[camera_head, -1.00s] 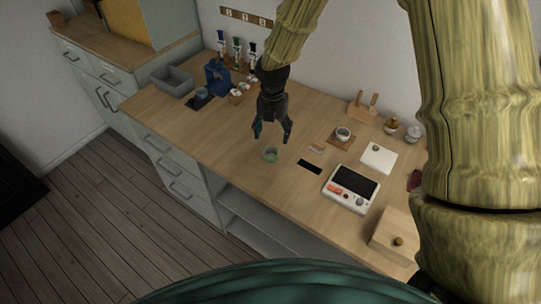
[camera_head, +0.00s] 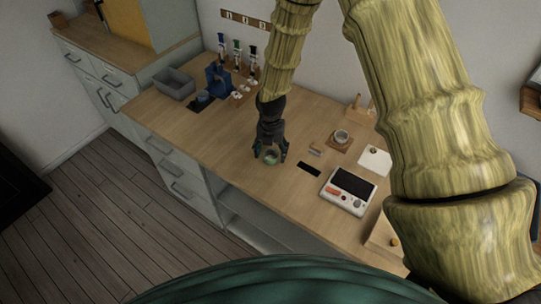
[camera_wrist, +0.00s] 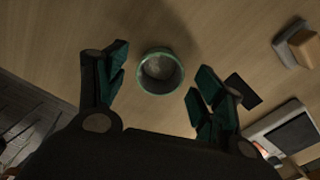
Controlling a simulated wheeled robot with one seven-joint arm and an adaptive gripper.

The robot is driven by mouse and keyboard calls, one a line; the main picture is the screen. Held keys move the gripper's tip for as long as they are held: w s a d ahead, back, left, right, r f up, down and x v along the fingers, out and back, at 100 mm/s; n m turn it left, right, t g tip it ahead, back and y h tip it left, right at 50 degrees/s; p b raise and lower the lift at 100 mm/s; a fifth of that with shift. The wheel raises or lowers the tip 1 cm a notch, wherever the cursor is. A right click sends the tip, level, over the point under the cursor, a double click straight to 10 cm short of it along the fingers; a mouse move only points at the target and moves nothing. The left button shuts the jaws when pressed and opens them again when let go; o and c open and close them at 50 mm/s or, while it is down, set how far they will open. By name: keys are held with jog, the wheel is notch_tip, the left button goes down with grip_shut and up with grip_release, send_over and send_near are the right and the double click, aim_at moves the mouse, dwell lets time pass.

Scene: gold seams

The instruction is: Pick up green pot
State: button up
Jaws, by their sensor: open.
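The green pot (camera_head: 271,157) is a small round cup with a green rim, standing upright on the wooden counter (camera_head: 232,150). In the wrist view the pot (camera_wrist: 161,72) is seen from above, with its opening showing. My gripper (camera_head: 270,157) is open above the counter, its fingers on either side of the pot in the head view. In the wrist view my gripper (camera_wrist: 155,75) has a finger to the left and right of the pot, with gaps between. The fingers partly hide the pot in the head view.
A black flat strip (camera_head: 309,168) and a white device with a dark screen (camera_head: 348,191) lie to the right. A blue machine (camera_head: 217,78) and grey bin (camera_head: 175,83) are at back left. The counter in front is clear.

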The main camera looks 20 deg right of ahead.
jog(key=shift+f, duration=0.95)
jog(key=c, duration=0.8)
jog(key=shift+r, duration=0.1)
jog(key=shift+r+b, duration=0.4)
jog(key=shift+r, duration=0.35)
jog(key=shift+r+b, duration=0.4)
jog(key=shift+r, duration=0.45)
jog(key=s+a+b, duration=0.1)
jog(key=a, duration=0.4)
jog(key=s+a+r+b, duration=0.1)
jog(key=s+a+b, duration=0.1)
jog(key=a, duration=0.3)
jog(key=s+a+b, duration=0.1)
jog(key=a, duration=0.4)
jog(key=shift+s+a+r, duration=0.2)
jog(key=shift+s+r, duration=0.1)
jog(key=shift+r, duration=0.05)
